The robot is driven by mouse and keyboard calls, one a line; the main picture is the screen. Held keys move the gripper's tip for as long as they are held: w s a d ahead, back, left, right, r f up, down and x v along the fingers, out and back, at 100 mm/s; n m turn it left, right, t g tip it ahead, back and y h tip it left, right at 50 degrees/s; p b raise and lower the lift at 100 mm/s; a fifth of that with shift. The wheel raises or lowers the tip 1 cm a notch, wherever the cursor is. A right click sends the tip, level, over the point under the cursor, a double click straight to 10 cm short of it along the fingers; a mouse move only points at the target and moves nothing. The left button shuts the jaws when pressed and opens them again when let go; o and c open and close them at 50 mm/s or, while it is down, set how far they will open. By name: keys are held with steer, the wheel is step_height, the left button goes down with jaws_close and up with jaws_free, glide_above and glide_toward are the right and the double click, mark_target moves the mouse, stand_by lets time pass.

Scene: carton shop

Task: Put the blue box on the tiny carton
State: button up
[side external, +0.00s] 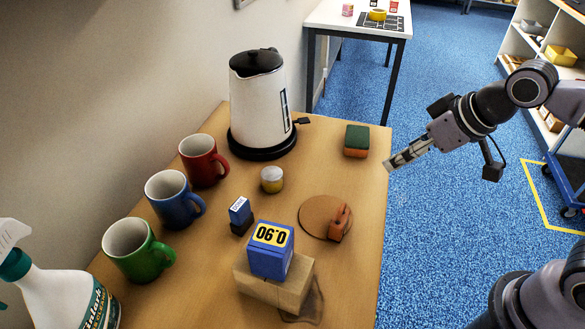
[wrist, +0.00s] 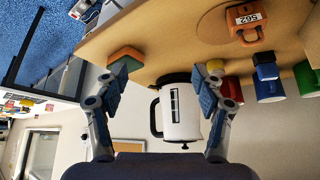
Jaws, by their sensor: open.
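The box looks upright and covers much of the carton's top. My gripper (side external: 391,166) is open and empty above the table's right edge, well apart from both. In the wrist view my gripper's (wrist: 165,85) two fingers are spread, with the kettle seen between them. I cannot make out the blue box in the wrist view.
A white kettle (side external: 257,105), red mug (side external: 202,160), blue mug (side external: 172,198) and green mug (side external: 135,250) line the wall side. A blue stamp (side external: 240,212), yellow-white jar (side external: 272,179), orange padlock (side external: 340,222) on a brown disc (side external: 316,210), and green-orange sponge (side external: 356,141) stand nearby.

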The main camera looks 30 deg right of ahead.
steer(key=s+d+f+m+h, duration=0.1)
steer(key=d+f+m, duration=0.1)
steer(key=d, duration=0.5)
steer(key=shift+s+f+t, duration=0.35)
steer(key=shift+f+t, duration=0.05)
steer(key=shift+f, duration=0.4)
